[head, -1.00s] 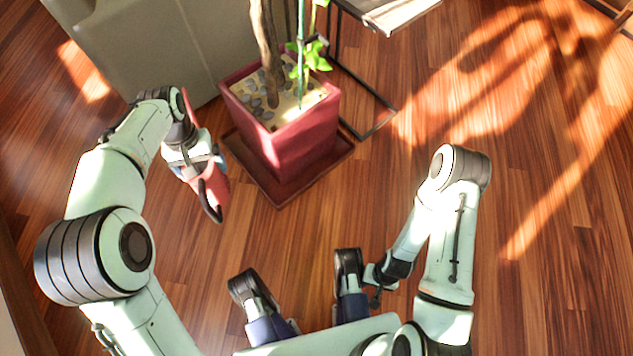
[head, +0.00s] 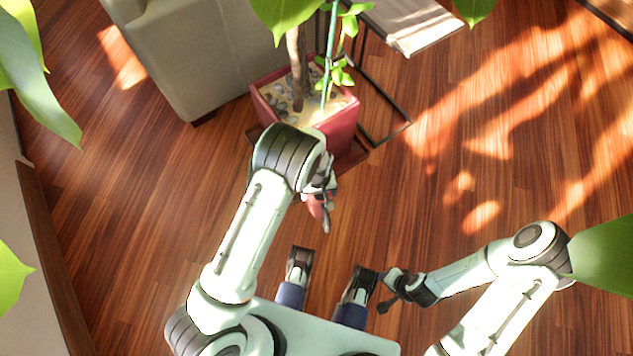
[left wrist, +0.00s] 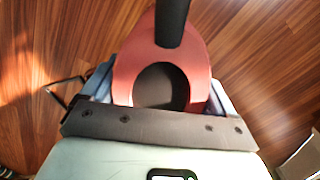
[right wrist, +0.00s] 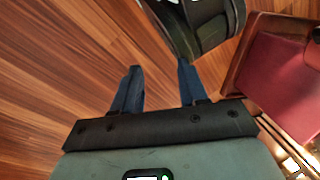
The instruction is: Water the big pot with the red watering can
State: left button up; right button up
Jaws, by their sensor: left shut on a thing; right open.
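The big red pot (head: 342,128), with stones on its soil and a plant in it, stands ahead of me in the head view. It partly shows at the right of the right wrist view (right wrist: 285,72). My left gripper (head: 322,188) is shut on the red watering can (head: 315,206), just in front of the pot; my left arm hides much of both. In the left wrist view the can (left wrist: 135,65), with its black handle, sits between the blue fingers. My right gripper (right wrist: 155,85) is open and empty, low at the right of my base.
A grey sofa (head: 200,60) stands left of the pot. A dark-framed side table (head: 415,25) stands behind it at the right. Green leaves (head: 605,255) hang close to the head camera. Wooden floor at the right is clear.

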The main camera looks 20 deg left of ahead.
pick_arm(q)
jog(key=shift+m, duration=0.4)
jog(key=w+b, duration=0.1)
jog(key=w+a+b, duration=0.2)
jog(key=shift+w+a+f, duration=0.1)
jog(key=shift+w+f, duration=0.2)
jog(key=w+b, duration=0.1)
jog(key=w+a+f+g+b, duration=0.1)
jog(key=b, duration=0.1)
jog(key=shift+h, duration=0.3)
jog(key=shift+s+g+b, duration=0.15)
jog(key=shift+g+b, duration=0.25)
jog(key=shift+b, duration=0.35)
pick_arm(e)
notch_tip(320, 180, down, 8)
jog(key=d, duration=0.1)
jog(key=shift+s+r+m, duration=0.15)
jog(key=shift+s+m, duration=0.15)
jog(key=shift+s, duration=0.15)
jog(key=shift+d, duration=0.1)
pick_arm(q)
jog(key=shift+r+h, duration=0.1)
jog(key=shift+h, duration=0.2)
jog(key=shift+r+g, duration=0.4)
jog(key=shift+r, duration=0.3)
pick_arm(e)
jog(key=shift+f, duration=0.25)
